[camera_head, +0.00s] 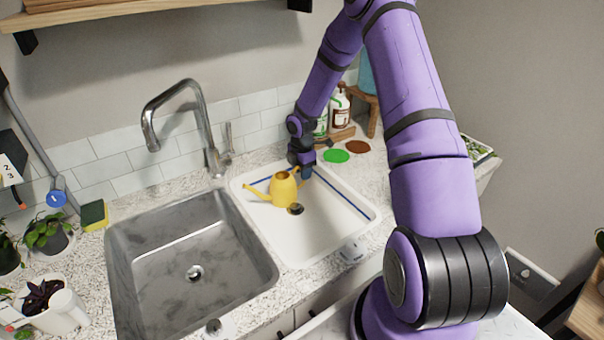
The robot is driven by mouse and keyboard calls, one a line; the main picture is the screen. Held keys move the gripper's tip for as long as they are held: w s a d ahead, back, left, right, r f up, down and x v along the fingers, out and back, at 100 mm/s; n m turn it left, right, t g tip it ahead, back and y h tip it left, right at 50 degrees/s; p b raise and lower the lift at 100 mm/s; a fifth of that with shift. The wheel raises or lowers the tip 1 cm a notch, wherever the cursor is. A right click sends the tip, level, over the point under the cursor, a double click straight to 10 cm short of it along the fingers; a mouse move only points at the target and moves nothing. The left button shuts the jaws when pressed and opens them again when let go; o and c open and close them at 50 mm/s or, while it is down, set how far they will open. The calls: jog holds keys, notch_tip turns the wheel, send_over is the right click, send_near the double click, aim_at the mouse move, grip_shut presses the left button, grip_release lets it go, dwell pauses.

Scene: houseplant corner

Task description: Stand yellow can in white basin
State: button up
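The yellow can (284,190) is a small watering can with its spout pointing left. It looks upright and is inside the white basin (352,234), in the back left part near the drain. Whether its base touches the basin floor I cannot tell. My gripper (303,174) reaches down from behind, at the right side of the can by its handle. The fingers are small and dark here, so their hold on the handle is not clear.
A steel sink (190,300) lies left of the basin, with a tall faucet (190,100) behind. Bottles (340,108), a green disc (336,156) and a brown disc (357,146) are at the back right. A sponge (94,215) and potted plants (48,235) stand left.

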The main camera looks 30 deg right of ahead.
notch_tip(320, 180, up, 12)
jog(key=shift+a+f, duration=0.1)
jog(key=shift+f, duration=0.1)
jog(key=s+a+r+m+t+h, duration=0.1)
jog(key=s+a+r+m, duration=0.2)
jog(key=s+r, duration=0.35)
jog(key=s+a+r+m, duration=0.3)
jog(key=r, duration=0.6)
jog(key=s+a+r+m+t+h, duration=0.1)
jog(key=s+a+r+m, duration=0.3)
jog(key=r, duration=0.4)
jog(key=s+a+r+m+t, duration=0.1)
jog(key=s+a+r+m, duration=0.1)
jog(key=s, duration=0.5)
jog(key=s+a+r+m+t+y, duration=0.1)
jog(key=s+r+m, duration=0.1)
jog(key=s, duration=0.5)
jog(key=s+a+r+m+t+y, duration=0.1)
jog(key=s+a+r+m, duration=0.1)
jog(key=s+m, duration=0.2)
jog(key=s, duration=0.3)
jog(key=shift+s+a+r, duration=0.3)
jog(key=shift+r, duration=0.1)
